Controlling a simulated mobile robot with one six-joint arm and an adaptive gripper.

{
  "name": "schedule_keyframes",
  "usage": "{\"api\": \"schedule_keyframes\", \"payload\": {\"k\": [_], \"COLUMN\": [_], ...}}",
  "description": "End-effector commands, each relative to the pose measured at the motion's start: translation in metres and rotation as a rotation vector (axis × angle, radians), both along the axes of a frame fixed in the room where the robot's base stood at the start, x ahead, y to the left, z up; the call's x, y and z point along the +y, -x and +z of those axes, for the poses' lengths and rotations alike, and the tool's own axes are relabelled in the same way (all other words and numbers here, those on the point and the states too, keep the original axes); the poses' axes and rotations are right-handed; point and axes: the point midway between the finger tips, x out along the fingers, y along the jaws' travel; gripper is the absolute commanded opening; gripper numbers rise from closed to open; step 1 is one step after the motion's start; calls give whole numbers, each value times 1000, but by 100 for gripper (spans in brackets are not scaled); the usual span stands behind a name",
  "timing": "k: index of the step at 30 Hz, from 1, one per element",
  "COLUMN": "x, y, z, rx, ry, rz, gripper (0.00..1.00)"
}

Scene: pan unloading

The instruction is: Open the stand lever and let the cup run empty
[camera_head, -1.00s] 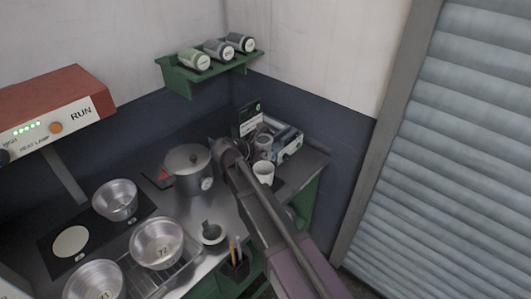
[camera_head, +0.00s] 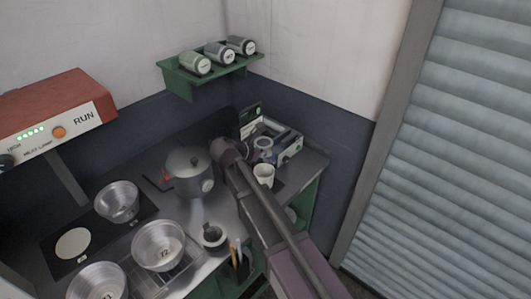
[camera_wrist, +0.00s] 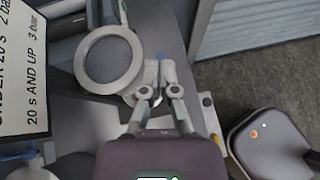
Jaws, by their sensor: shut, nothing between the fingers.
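A stand (camera_head: 284,148) with a pale ring-rimmed cup (camera_head: 263,143) stands in the far right corner of the counter. In the wrist view the cup's round rim (camera_wrist: 82,65) shows from above, left of my gripper (camera_wrist: 161,72). My gripper's fingers are together with nothing between them, close beside the rim; I cannot tell whether they touch it. A small blue part (camera_wrist: 161,54) shows just beyond the fingertips; I cannot tell whether it is the lever. A white mug (camera_head: 264,176) stands in front of the stand. The cup's contents are not readable. My arm hides the gripper in the head view.
Several steel pans, such as one marked 72 (camera_head: 158,262), stand further left. A dark holder with pens (camera_head: 238,262) is at the front edge. A shelf (camera_head: 190,82) with three canisters hangs above.

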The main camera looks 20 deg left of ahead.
Motion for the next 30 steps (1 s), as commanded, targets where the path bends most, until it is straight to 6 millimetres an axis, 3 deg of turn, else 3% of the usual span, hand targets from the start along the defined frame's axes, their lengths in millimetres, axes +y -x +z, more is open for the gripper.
{"api": "schedule_keyframes", "payload": {"k": [14,24,30], "x": [3,21,34], "y": [3,22,41], "z": [-1,-5,17], "rx": [0,0,0], "ry": [0,0,1], "rz": [1,-1,3], "gripper": [0,0,0]}}
